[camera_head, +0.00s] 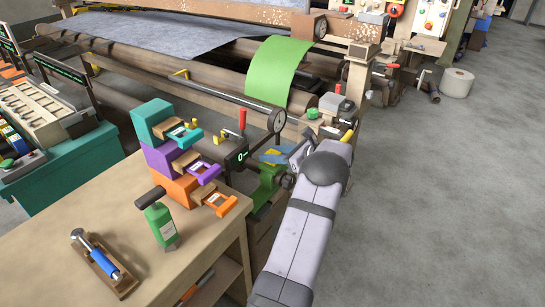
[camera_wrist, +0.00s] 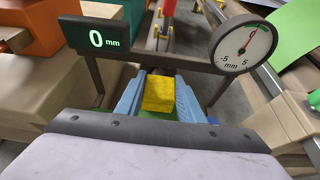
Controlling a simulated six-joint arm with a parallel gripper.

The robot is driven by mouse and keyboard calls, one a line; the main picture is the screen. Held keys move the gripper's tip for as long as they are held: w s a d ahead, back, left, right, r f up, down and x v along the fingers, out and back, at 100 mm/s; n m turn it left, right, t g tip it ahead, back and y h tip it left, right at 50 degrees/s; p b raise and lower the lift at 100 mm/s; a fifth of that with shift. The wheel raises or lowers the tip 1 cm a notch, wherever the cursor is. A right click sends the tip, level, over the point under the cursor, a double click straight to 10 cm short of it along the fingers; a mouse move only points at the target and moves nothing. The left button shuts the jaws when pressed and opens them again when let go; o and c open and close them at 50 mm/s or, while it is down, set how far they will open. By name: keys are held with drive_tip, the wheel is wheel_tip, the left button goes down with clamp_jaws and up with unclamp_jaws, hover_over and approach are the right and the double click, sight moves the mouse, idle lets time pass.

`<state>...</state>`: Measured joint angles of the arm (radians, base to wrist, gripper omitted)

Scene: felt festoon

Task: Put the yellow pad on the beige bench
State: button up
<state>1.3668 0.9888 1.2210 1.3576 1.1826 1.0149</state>
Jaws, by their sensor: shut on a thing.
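The yellow pad (camera_wrist: 158,96) sits between the two blue fingers of my gripper (camera_wrist: 160,90) in the wrist view. The fingers are shut on it. In the head view my gripper (camera_head: 270,157) is right of the beige bench (camera_head: 75,205), beside the machine and over a green fixture (camera_head: 268,183). I cannot make out the pad clearly in the head view. The bench top fills the lower left, with bare surface at its left and middle.
A digital display (camera_wrist: 96,38) and a dial gauge (camera_wrist: 243,44) stand close in front of my gripper.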

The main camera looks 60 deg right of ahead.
sight(273, 153)
wheel_tip(273, 153, up, 9)
drive_tip(key=shift+r, duration=0.15)
idle(0.4)
